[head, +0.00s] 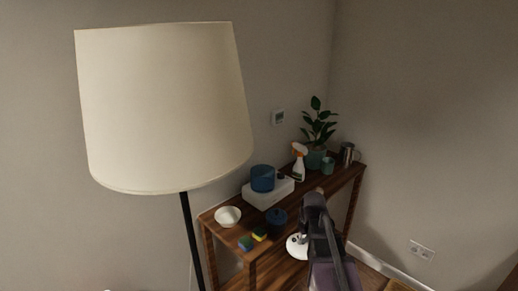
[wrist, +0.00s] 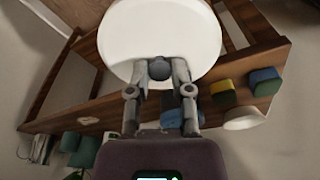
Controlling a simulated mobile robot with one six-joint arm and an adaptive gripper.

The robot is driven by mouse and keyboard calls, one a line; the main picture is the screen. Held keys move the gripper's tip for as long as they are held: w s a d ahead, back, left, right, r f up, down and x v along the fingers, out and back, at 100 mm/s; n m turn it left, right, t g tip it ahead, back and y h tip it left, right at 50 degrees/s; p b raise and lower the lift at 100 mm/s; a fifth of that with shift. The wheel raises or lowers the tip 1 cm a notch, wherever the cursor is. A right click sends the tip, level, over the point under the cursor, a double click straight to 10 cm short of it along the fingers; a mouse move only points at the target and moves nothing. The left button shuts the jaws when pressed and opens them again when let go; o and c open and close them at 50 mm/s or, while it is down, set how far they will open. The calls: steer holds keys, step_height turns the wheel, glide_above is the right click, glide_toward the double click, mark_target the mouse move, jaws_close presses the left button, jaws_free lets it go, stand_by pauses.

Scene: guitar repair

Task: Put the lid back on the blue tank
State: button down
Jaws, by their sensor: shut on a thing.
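My gripper (wrist: 160,72) is shut on the dark knob of a round white lid (wrist: 165,30), as the wrist view shows. In the head view the lid (head: 293,249) is beside my arm, in front of the shelf's front edge and apart from the tank. The blue tank (head: 263,177) stands upright on a white base (head: 258,196) on the shelf top, and no lid shows on it. My arm hides most of my gripper in the head view.
On the wooden shelf (head: 212,226) stand a white bowl (head: 228,216), two sponges (head: 245,244), a dark blue pot (head: 277,221), a spray bottle (head: 299,165), a potted plant (head: 316,158), a teal mug (head: 327,166) and a metal jug (head: 347,154). A floor lamp (head: 165,110) rises at the left.

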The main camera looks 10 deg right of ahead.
steer(key=shift+w+a, duration=0.15)
steer(key=shift+w, duration=0.1)
steer(key=shift+w+r, duration=0.1)
